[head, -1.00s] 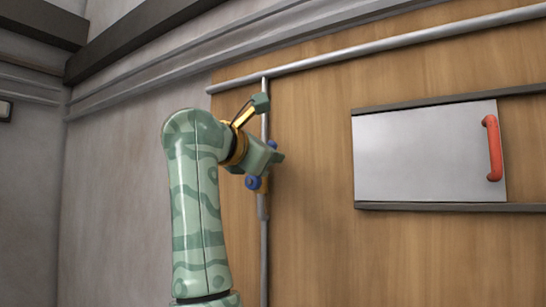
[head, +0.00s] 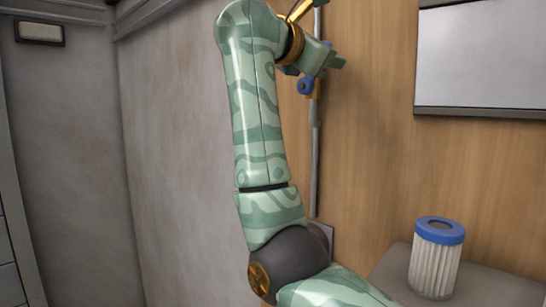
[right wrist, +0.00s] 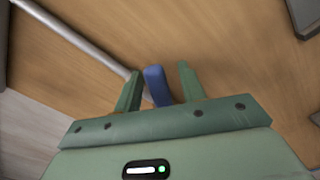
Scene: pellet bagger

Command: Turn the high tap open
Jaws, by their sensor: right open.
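The high tap has a blue handle (head: 305,86) and sits on a thin grey upright pipe (head: 316,160) against the wooden wall. My right gripper (head: 328,61) is at the tap and hides part of it in the head view. In the right wrist view, the blue handle (right wrist: 156,86) stands between the two green fingers of my right gripper (right wrist: 159,88). The fingers are open, with a gap showing on the right of the handle; whether the left finger touches it I cannot tell. My left gripper is not in view.
A pleated white filter with a blue top (head: 436,258) stands on a grey surface (head: 392,268) at lower right. A pale panel (head: 480,60) in dark rails is on the wooden wall at upper right. The grey wall (head: 180,150) on the left is bare.

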